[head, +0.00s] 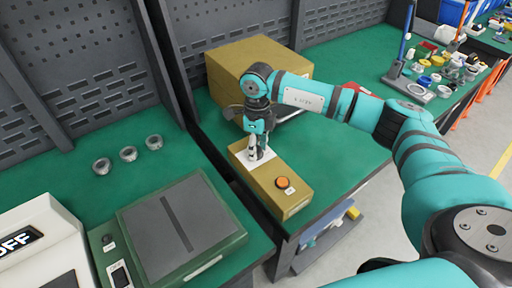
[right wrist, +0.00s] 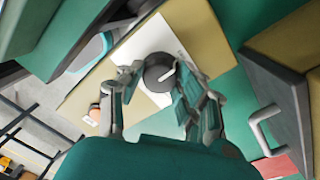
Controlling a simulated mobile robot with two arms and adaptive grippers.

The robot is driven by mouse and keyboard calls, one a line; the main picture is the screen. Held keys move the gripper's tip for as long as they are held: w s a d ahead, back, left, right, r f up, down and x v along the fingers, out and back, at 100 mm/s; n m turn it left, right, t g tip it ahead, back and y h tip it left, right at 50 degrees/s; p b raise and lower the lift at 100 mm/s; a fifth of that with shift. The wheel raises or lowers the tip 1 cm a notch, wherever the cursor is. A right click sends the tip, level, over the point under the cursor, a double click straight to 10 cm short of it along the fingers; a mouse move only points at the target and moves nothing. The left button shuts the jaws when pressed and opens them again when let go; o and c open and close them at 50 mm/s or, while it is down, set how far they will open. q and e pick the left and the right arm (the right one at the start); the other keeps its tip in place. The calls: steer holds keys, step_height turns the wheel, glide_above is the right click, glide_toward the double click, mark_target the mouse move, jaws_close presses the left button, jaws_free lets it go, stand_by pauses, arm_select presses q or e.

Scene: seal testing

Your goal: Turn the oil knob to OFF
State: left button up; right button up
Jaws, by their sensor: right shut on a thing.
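The oil knob (right wrist: 159,73) is round and dark with a pale pointer line. It sits on a white plate (right wrist: 185,42) on top of a low tan box (head: 288,203). My right gripper (head: 257,153) reaches down onto the plate from above. In the right wrist view the fingers of this gripper (right wrist: 157,84) stand on either side of the knob and are shut on it. In the head view the gripper hides the knob. The knob's lettering cannot be read. My left gripper is not in view.
An orange button (head: 283,182) is on the near end of the tan box. A larger tan box (head: 240,55) stands behind. A green-framed device (head: 178,232) and several metal rings (head: 128,153) are on the left bench. Green bench top is free right of the low box.

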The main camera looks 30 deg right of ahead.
steer(key=shift+r, duration=0.1)
steer(key=o, duration=1.2)
steer(key=shift+c, duration=0.2)
step_height(320, 180, up, 12)
steer(key=shift+w+d, duration=0.2)
steer(key=shift+d, duration=0.05)
steer(key=shift+s, duration=0.1)
